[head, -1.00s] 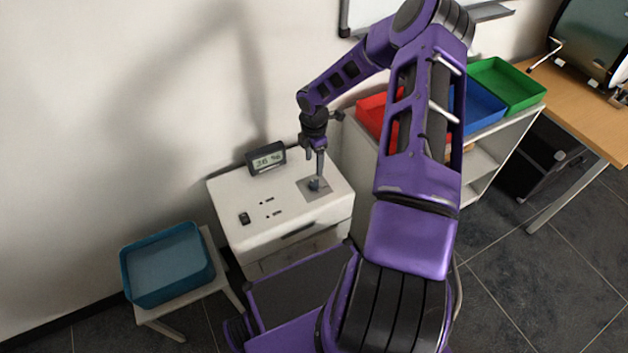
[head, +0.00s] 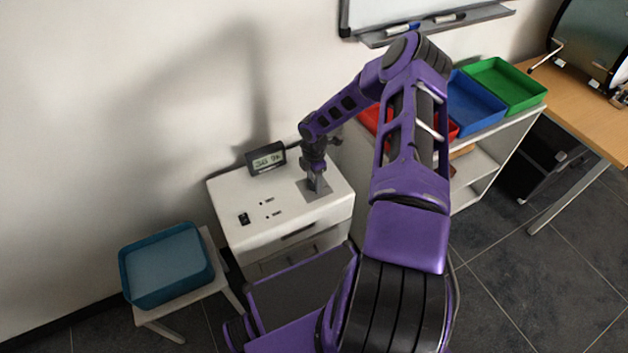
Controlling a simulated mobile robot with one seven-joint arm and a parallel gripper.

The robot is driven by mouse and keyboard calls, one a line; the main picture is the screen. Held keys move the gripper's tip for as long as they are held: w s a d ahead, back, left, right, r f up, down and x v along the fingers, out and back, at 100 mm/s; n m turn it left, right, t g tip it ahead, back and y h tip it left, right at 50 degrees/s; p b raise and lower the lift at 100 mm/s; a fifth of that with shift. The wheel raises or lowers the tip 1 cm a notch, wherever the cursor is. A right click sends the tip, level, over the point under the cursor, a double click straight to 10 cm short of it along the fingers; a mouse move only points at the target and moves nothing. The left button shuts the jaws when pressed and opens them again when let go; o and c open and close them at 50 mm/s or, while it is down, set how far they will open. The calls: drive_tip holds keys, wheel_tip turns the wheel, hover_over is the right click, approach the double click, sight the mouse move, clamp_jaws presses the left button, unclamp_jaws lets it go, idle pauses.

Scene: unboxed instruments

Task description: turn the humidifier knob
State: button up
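The humidifier is a white box-shaped cabinet (head: 232,193) against the wall. The humidifier knob stands on a grey square plate (head: 326,193) at the right of its top; my gripper hides most or all of the knob. My gripper (head: 317,187) points down over the plate, right at the knob's place. Its fingers are too small and too covered to show whether they are open or shut on the knob. A small dark display (head: 266,158) stands at the back of the top; its digits are too blurred to read surely.
A small black switch (head: 244,218) and several slots lie left of the plate. A teal tray (head: 166,295) is on a stool at the left. Red (head: 370,118), blue (head: 474,103) and green (head: 505,85) trays stand on a white shelf (head: 490,145) at the right, partly behind my arm.

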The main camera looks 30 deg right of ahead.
clamp_jaws()
